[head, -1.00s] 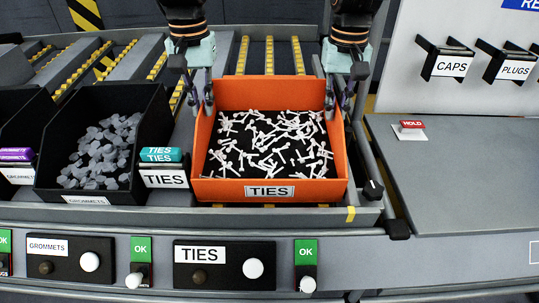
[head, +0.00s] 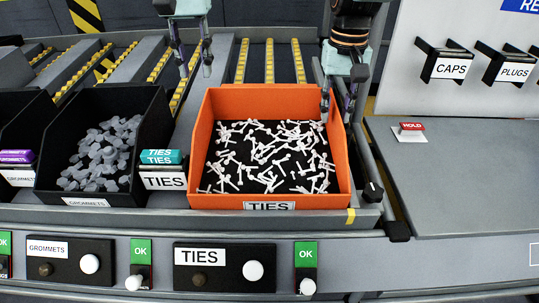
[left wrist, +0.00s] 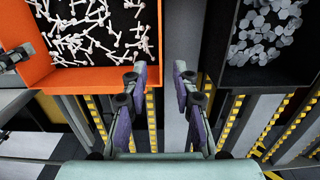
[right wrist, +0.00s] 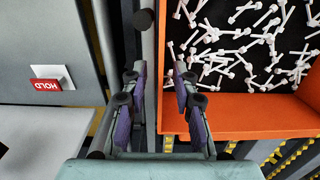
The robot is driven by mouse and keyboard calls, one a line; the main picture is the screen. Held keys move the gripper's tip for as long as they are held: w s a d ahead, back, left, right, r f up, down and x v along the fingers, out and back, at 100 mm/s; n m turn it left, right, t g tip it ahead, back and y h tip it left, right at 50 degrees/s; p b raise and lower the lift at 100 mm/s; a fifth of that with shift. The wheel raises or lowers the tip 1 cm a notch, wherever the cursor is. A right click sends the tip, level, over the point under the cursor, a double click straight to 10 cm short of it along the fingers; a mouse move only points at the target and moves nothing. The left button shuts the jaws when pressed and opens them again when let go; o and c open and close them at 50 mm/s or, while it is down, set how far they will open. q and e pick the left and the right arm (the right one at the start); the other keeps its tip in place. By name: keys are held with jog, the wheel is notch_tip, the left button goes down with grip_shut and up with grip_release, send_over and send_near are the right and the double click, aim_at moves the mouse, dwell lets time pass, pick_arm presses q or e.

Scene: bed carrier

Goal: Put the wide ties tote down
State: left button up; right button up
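The wide orange ties tote (head: 200,135), filled with white ties, sits in the roller lane with its front label partly hidden by the lane's front rail. It also shows in the left wrist view (left wrist: 90,78) and the right wrist view (right wrist: 240,128). My left gripper (head: 192,68) is open and empty, clear of the tote behind its left back corner. In the left wrist view its fingers (left wrist: 158,75) are apart with nothing between them. My right gripper (head: 338,95) is at the tote's right wall; its fingers (right wrist: 159,75) are apart, around the wall's edge.
A black grommets bin (head: 45,150) stands left of the tote, with a teal TIES marker (head: 160,156) between them. A grey worktop (head: 460,180) with a red HOLD tag (head: 411,126) lies to the right. Empty rollers (head: 270,60) lie behind the tote.

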jog(key=shift+r, duration=0.15)
pick_arm(q)
notch_tip(320, 180, up, 3)
jog(key=shift+f, duration=0.1)
pick_arm(e)
notch_tip(320, 180, up, 12)
dwell(0.3)
jog(key=shift+f, duration=0.2)
dwell(0.3)
